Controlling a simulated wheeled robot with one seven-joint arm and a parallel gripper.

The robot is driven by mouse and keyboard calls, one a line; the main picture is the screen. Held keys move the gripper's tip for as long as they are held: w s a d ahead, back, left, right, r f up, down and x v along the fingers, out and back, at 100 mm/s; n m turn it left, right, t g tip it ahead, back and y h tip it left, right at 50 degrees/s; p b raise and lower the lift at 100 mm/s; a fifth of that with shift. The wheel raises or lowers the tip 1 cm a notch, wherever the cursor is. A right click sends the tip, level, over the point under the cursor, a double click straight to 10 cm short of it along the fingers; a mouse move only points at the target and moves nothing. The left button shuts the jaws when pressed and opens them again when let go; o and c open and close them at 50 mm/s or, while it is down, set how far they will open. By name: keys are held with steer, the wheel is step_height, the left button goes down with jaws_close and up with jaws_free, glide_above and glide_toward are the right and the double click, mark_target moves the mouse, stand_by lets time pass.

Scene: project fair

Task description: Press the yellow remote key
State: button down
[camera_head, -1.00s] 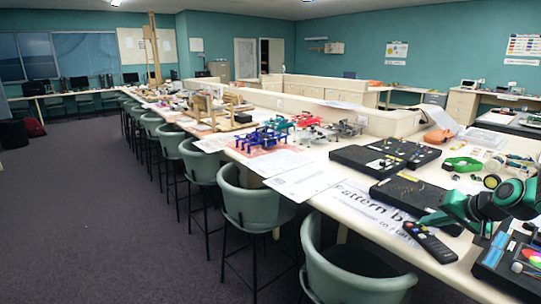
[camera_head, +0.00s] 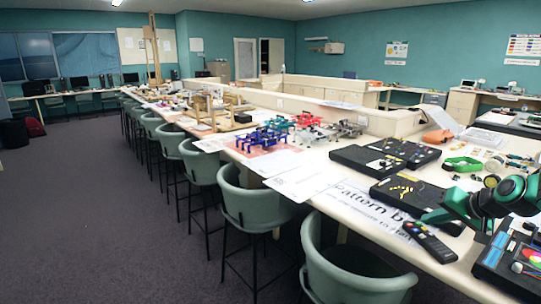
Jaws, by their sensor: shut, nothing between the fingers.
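The black remote (camera_head: 431,242) lies on the long table near its front edge, at the lower right of the head view. Small coloured keys show on it, but they are too small for me to tell the yellow one for sure. My gripper (camera_head: 428,219) is at the end of the green and black arm coming in from the right. Its tip is at the remote's upper end, in the picture just above it. I cannot tell whether it touches the remote. The fingers look closed and hold nothing.
A black case with yellow pieces (camera_head: 405,191) lies behind the remote, and another black case (camera_head: 372,160) is farther back. A dark tray with coloured items (camera_head: 492,262) is right of the remote. A printed sheet (camera_head: 362,205) lies to the left. Green stools (camera_head: 350,277) line the table's front.

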steer(key=shift+r, duration=0.15)
step_height(320, 180, up, 6)
steer(key=shift+f, duration=0.1)
stand_by(0.7)
stand_by(0.4)
steer(key=s+a+f+g, duration=0.2)
steer(key=s+g, duration=0.1)
steer(key=s, duration=0.8)
steer(key=s+a+f+g+h, duration=0.1)
steer(key=s+a+g, duration=0.1)
steer(key=s, duration=1)
steer(key=s+a+f+g+h, duration=0.1)
steer(key=s+g, duration=0.3)
steer(key=s, duration=0.8)
steer(key=shift+a+f, duration=0.4)
steer(key=shift+f, duration=0.45)
steer(key=shift+w, duration=0.1)
